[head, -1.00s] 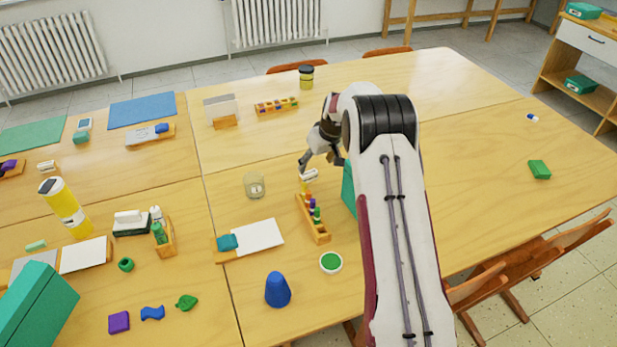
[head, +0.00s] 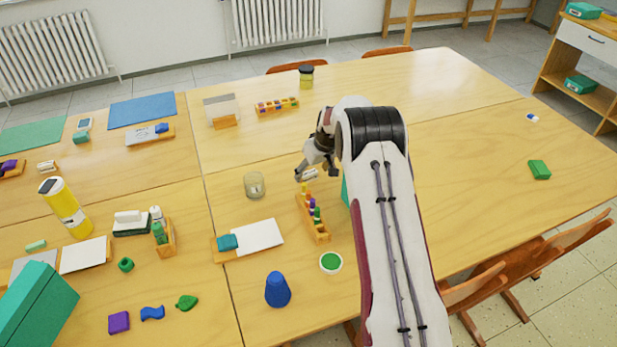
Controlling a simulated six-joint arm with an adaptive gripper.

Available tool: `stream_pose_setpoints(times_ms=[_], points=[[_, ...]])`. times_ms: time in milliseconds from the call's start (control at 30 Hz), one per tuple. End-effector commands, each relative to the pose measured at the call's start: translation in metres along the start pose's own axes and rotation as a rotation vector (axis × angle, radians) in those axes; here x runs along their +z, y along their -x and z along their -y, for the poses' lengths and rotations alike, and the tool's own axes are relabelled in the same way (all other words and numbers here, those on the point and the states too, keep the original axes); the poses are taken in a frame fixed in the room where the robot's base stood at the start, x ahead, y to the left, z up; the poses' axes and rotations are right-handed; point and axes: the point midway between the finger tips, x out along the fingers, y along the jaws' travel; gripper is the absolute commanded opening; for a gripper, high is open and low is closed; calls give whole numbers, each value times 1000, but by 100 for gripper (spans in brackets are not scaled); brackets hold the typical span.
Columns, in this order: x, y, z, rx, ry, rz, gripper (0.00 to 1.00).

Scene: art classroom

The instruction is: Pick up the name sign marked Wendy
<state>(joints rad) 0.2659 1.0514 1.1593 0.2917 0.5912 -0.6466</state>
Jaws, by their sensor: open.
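A small white piece (head: 310,174) lies on the table just behind the wooden rack of coloured pegs. It may be a name sign, but any lettering on it is too small to read. My gripper (head: 316,176) is open and low over this piece, with a fingertip near its left end. I cannot tell whether the fingers touch it. Another small white piece (head: 47,166) lies at the far left. No name Wendy can be read in this view.
The peg rack (head: 313,218) stands just in front of my gripper. A glass jar (head: 254,185) is to its left. A teal box (head: 346,191) is partly hidden behind my arm. The table to the right is mostly clear, with a green block (head: 539,169).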

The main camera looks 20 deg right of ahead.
Motion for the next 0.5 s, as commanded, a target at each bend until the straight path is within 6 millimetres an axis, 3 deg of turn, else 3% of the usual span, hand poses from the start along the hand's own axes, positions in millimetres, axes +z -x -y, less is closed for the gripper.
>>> stream_pose_setpoints(times_ms=[233, 500], points=[[2, -22, 1, 0, 0, 1, 62], [1, -27, 1, 2, 0, 0, 62]])
